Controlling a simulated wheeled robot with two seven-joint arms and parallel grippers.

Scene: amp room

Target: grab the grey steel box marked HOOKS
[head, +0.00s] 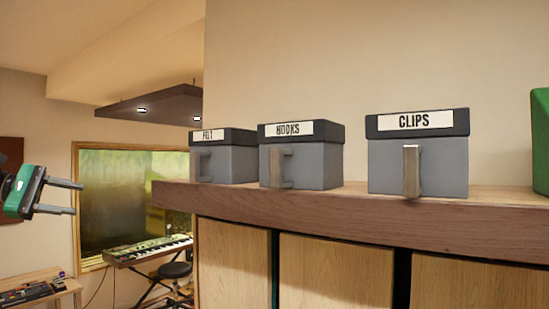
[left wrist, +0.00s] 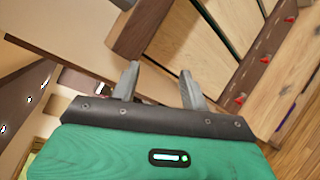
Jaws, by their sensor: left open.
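The grey steel box marked HOOKS (head: 312,166) stands upright on a wooden shelf top (head: 370,208) in the head view, with a dark lid, a white label and a metal handle on its front. It is the middle one of three similar boxes. My left gripper (head: 80,197) is at the left edge of the head view, open and empty, well left of the box and apart from it. Its two fingers (left wrist: 160,85) also show in the left wrist view, spread with nothing between them. My right gripper is not in view.
A box marked FELT (head: 228,168) stands close at the left of the HOOKS box, and a box marked CLIPS (head: 435,170) stands to the right with a gap. A green object (head: 541,140) is at the right edge. A keyboard (head: 150,249) and stool (head: 174,270) are behind.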

